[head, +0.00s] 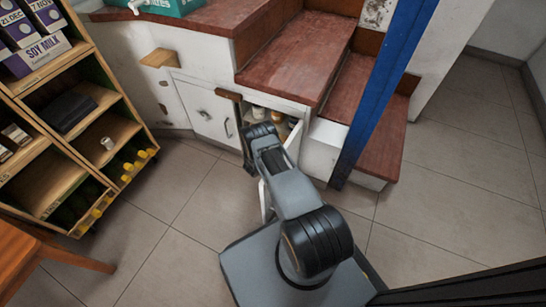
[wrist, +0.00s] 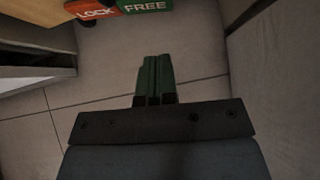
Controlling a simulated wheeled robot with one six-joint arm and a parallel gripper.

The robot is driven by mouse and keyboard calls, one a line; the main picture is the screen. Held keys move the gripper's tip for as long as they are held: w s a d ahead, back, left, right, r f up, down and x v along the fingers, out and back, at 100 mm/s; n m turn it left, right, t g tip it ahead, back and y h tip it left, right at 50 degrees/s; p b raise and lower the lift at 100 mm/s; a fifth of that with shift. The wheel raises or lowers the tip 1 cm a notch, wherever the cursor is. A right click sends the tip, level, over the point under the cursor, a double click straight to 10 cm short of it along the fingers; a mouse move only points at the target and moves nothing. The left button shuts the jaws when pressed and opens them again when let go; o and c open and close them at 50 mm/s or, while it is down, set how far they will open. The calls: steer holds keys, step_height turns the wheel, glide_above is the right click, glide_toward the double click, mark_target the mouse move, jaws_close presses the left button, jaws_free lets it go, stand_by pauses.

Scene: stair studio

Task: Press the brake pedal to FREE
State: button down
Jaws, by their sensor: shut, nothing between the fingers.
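The brake pedal shows at the top of the wrist view, partly cut off by the frame edge. It has a red part marked LOCK (wrist: 96,10) on the left and a green part marked FREE (wrist: 146,6) on the right. My gripper (wrist: 157,58) has green fingers held together with nothing between them. Its tips are below the FREE part in the picture, with floor showing between, and apart from it. In the head view my arm reaches toward the stair cabinet, and I cannot make out the pedal there.
The stair cabinet (head: 200,112) has a small door and an opening with items inside. Red-brown steps (head: 298,62) and a blue post (head: 385,90) stand to the right. A wooden shelf (head: 108,100) is at left. Tiled floor (head: 165,225) lies clear between.

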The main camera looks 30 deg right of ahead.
steer(key=p+v, duration=0.2)
steer(key=v, duration=0.6)
steer(key=shift+w+a+p, duration=0.25)
steer(key=shift+w+p, duration=0.1)
steer(key=shift+w, duration=0.05)
